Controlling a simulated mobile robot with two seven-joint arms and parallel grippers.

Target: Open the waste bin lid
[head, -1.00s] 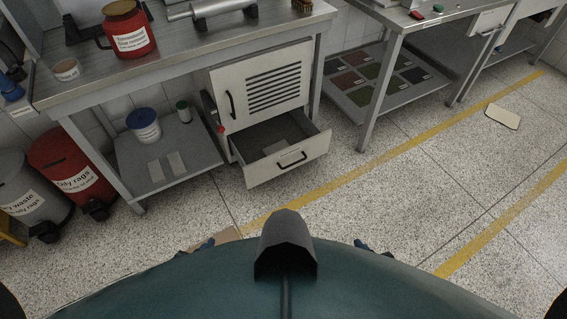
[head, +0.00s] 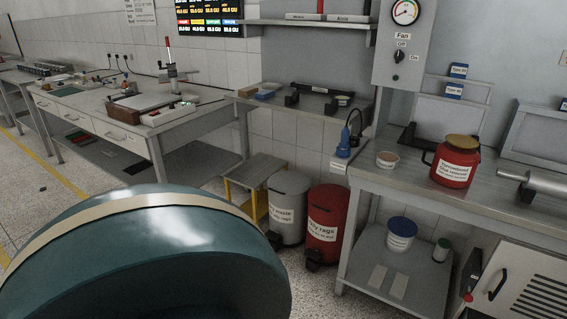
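A grey waste bin (head: 288,208) stands on the floor near the middle of the head view, with a white label on its front that ends in "waste". Its lid (head: 290,182) looks shut. A red bin (head: 325,225) labelled for oily rags stands right beside it, also with its lid down. A dark pedal (head: 312,262) shows low on the front of the red bin. Neither of my grippers is in view.
A yellow step stool (head: 255,180) stands just left of the grey bin. A metal workbench (head: 400,183) with a lower shelf is close on the right, bearing a red container (head: 455,165). Another bench (head: 185,122) stands at the left. Open floor lies at the far left.

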